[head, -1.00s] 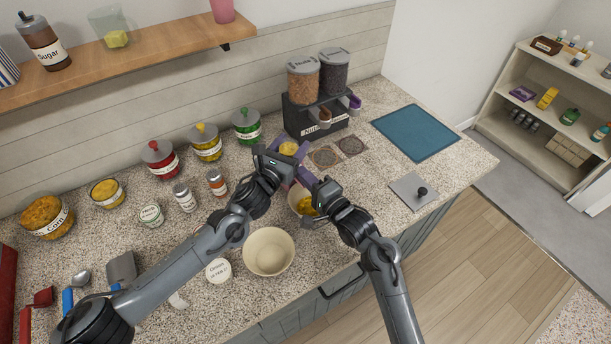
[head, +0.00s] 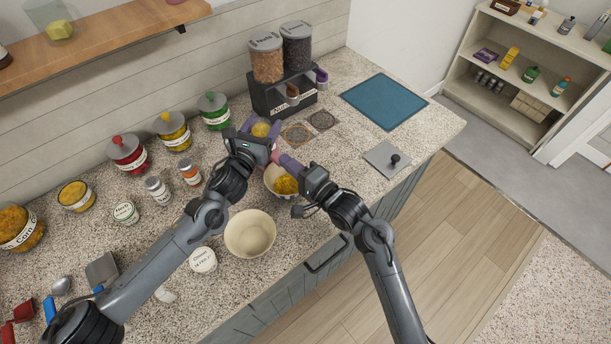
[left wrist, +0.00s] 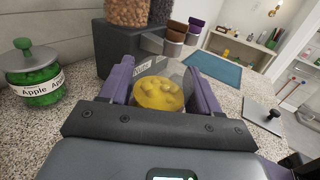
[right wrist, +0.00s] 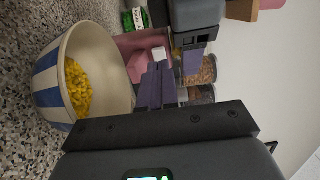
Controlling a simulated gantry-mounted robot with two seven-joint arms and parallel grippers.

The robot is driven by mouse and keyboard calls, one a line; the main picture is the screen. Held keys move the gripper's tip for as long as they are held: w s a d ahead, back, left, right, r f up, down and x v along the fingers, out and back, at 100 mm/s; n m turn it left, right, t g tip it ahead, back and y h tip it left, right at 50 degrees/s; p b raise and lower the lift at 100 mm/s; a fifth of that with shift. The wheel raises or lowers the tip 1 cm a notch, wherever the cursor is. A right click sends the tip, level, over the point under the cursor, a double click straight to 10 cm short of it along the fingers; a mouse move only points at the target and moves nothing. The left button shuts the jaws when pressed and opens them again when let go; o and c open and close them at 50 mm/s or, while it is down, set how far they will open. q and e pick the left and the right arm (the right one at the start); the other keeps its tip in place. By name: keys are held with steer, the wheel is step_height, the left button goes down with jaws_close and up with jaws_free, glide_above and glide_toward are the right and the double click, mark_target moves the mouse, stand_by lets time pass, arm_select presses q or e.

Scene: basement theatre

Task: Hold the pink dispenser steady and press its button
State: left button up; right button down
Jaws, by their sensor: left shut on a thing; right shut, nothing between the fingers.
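The pink dispenser (head: 275,153) stands over the far side of a bowl of yellow bits (head: 284,186). Its yellow-filled top shows between the fingers of my left gripper (head: 262,132); it also shows in the left wrist view (left wrist: 158,96). My left gripper is shut on the dispenser. My right gripper (head: 287,162) is shut and empty, its purple fingertips close to the dispenser's front. In the right wrist view the pink body (right wrist: 140,46) has a small white part (right wrist: 159,53), likely the button, just beyond the fingertips. I cannot tell whether they touch.
An empty cream bowl (head: 250,234) stands front left of the filled bowl. A black dispenser stand (head: 283,95) is behind. Lidded jars (head: 173,132) line the wall. A blue mat (head: 384,101) and a grey plate with a black knob (head: 386,158) lie right.

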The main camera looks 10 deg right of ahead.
mark_target(279, 155)
arm_select(q)
steer(key=shift+a+f, duration=0.2)
steer(key=shift+f, duration=0.1)
arm_select(e)
steer(key=v, duration=0.6)
steer(key=shift+s, duration=0.15)
arm_select(q)
steer(key=shift+w, duration=0.1)
arm_select(e)
steer(key=shift+d, duration=0.1)
steer(key=v, duration=0.3)
steer(key=shift+s+d+f, duration=0.1)
steer(key=shift+s+d, duration=0.05)
steer(key=shift+d, duration=0.15)
arm_select(q)
steer(key=shift+r, duration=0.1)
steer(key=shift+c, duration=0.2)
arm_select(e)
steer(key=x, duration=1.4)
